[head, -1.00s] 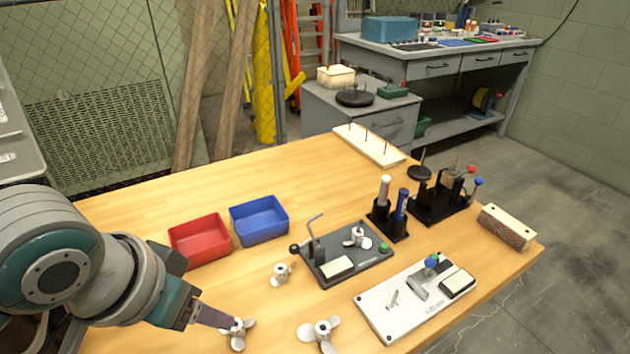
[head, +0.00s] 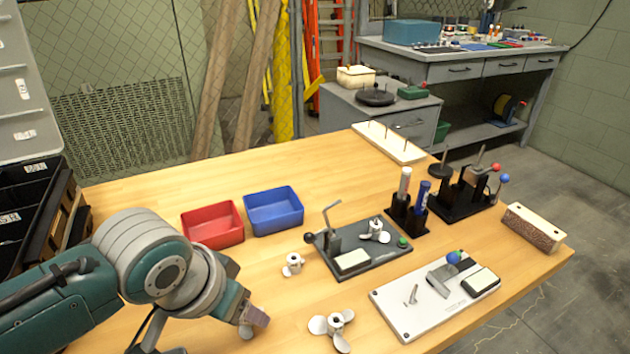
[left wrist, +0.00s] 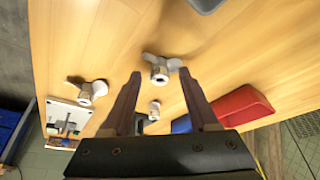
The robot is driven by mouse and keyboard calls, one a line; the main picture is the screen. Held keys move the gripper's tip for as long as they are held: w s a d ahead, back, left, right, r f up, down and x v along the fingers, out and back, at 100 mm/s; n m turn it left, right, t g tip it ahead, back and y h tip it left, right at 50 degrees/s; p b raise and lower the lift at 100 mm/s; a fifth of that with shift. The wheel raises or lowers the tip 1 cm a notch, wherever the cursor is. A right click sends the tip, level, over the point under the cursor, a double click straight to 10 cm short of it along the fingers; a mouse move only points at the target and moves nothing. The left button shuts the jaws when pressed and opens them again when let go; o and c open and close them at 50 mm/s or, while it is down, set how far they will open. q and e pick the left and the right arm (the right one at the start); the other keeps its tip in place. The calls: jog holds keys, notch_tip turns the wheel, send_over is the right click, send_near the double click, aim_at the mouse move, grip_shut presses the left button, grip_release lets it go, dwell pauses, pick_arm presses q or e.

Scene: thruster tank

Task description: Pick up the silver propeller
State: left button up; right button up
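Several silver-grey, three-bladed propellers are in view, close in colour. One propeller (head: 246,331) is mostly hidden behind my left gripper (head: 258,318) in the head view. In the left wrist view a propeller (left wrist: 160,68) lies on the wood between the spread fingertips of my left gripper (left wrist: 160,74); the fingers do not appear to touch it. A larger propeller (head: 333,324) lies to the right of the gripper, and a small one (head: 292,265) lies farther back. Another propeller (head: 376,230) sits on the dark fixture. My right gripper is out of view.
A red bin (head: 213,236) and a blue bin (head: 273,222) stand behind the gripper. The dark fixture plate (head: 385,253) and a white fixture plate (head: 399,317) are to the right. A holder with handled tools (head: 408,219) stands behind them. The wood at the back left is bare.

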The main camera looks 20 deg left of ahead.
pick_arm(q)
grip_shut()
dwell(1.2)
